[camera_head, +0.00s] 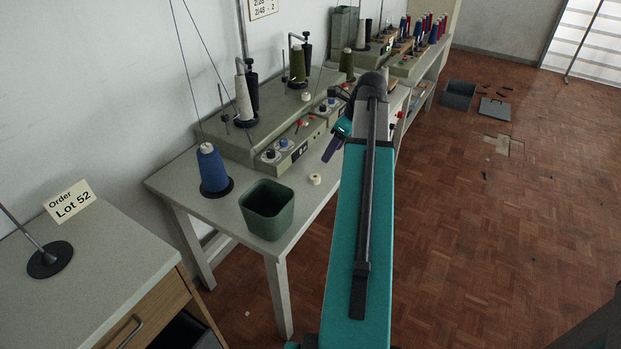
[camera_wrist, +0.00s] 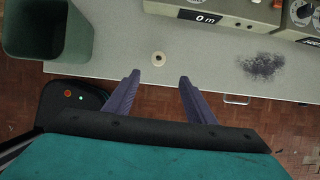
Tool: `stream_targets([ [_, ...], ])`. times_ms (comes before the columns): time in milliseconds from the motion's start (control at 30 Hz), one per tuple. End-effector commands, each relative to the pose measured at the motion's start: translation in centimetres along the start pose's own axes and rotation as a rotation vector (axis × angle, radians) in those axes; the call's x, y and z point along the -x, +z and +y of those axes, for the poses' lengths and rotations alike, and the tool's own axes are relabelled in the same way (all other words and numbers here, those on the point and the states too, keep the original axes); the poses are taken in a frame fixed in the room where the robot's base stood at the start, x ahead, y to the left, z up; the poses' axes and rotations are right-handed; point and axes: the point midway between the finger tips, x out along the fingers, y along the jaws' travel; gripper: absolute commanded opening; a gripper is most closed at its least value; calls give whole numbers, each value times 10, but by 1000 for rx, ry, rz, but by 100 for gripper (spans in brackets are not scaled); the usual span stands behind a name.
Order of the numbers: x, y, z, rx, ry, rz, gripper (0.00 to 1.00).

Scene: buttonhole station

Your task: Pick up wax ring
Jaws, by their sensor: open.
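The wax ring (camera_head: 315,179) is a small cream ring with a hole in its middle, lying on the grey table between the green bin and the machine. It also shows in the wrist view (camera_wrist: 158,59), flat on the table top near its front edge. My gripper (camera_wrist: 159,78) is open and empty, its two purple fingers pointing toward the table edge with the ring just beyond and between their tips. In the head view my gripper (camera_head: 333,146) hangs beside the arm, above the table; part of it is hidden.
A green bin (camera_head: 267,222) stands left of the ring, also in the wrist view (camera_wrist: 83,38). A machine with dials (camera_head: 290,152) stands behind it. A blue thread cone (camera_head: 212,168) is at the left. Dark lint (camera_wrist: 263,66) lies right of the ring. A second cream ring (camera_head: 305,96) sits on the machine.

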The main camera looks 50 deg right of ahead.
Motion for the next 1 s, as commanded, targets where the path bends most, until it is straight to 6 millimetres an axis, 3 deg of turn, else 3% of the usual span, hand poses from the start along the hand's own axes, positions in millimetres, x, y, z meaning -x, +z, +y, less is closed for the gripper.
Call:
stream_targets([
  [367,-11,6,6,11,6,1,50],
  [1000,-79,7,6,14,6,1,50],
])
